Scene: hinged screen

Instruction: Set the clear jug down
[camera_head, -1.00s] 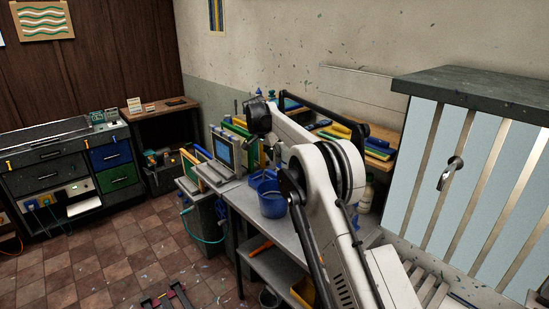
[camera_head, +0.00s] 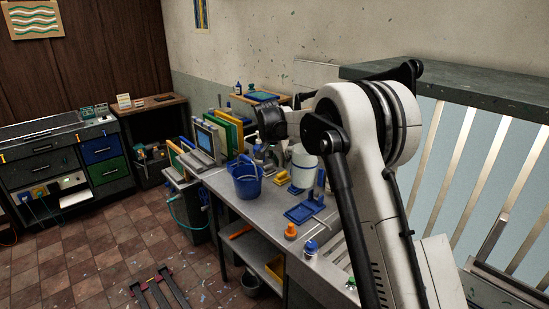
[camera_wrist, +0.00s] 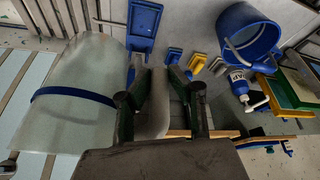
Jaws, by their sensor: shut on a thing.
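The clear jug (camera_wrist: 75,95) is a large cloudy, see-through vessel with a blue band, filling the left of the wrist view. My gripper (camera_wrist: 158,82) is beside it, shut on a pale grey part that looks like its handle. In the head view the jug (camera_head: 303,165) shows whitish below my arm, over the grey workbench (camera_head: 265,200), and looks roughly upright. My fingers are hidden there. I cannot tell whether its base touches the bench.
A blue bucket (camera_head: 246,180) stands left of the jug. A blue stand (camera_head: 303,212), an orange-capped item (camera_head: 290,231) and a blue-topped pot (camera_head: 311,247) are nearer the front. Some bare bench lies between bucket and stand.

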